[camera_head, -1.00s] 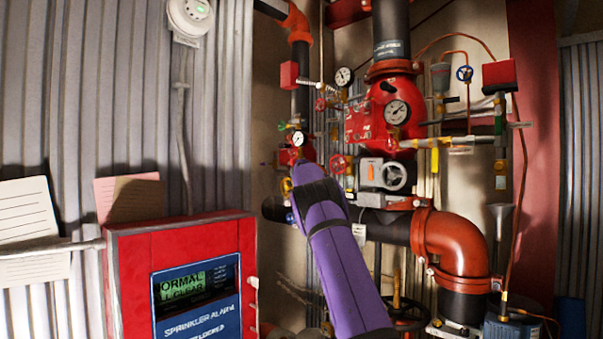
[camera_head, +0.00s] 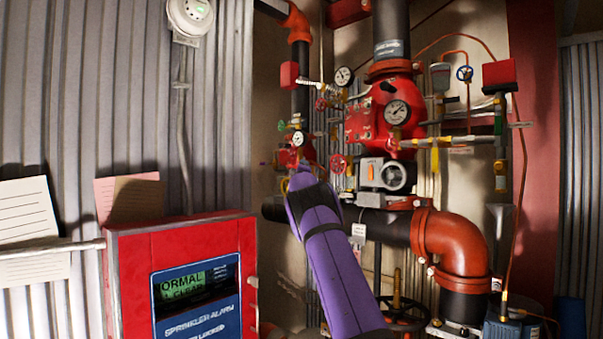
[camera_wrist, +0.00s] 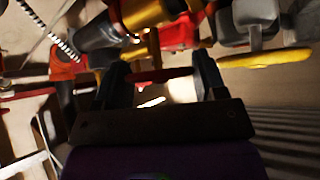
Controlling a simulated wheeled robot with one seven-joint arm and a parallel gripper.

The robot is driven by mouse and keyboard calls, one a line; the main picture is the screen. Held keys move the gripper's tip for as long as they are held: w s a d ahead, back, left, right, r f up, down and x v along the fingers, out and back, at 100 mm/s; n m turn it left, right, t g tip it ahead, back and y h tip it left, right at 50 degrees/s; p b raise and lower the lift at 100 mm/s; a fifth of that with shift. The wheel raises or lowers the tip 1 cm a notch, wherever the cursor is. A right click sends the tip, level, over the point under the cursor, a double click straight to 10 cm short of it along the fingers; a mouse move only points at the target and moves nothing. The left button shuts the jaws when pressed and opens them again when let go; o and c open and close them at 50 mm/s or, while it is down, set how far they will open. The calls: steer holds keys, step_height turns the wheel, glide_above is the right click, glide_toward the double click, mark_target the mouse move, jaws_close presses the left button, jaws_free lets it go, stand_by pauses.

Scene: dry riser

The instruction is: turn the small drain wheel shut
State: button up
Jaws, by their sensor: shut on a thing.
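In the wrist view, my gripper (camera_wrist: 160,78) has its two dark fingers on either side of a thin red bar-like piece, seen edge-on. It looks like the rim of the small drain wheel (camera_wrist: 152,76), and the fingers are shut on it. Brass and dark valve parts lie just beyond. In the head view my purple wrist covers the gripper's tip and the part it holds, below the pressure gauge (camera_head: 299,138) on the left pipe. How far the wheel is turned cannot be told.
A red wheel (camera_head: 338,163) stands just right of my wrist, a green one (camera_head: 282,126) above left. A large red valve body (camera_head: 368,122) with a gauge and a grey round-handled unit (camera_head: 395,176) are to the right. A red alarm panel (camera_head: 180,235) stands at the lower left.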

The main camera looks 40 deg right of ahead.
steer(key=o, duration=0.9)
steer(key=shift+v, duration=3.75)
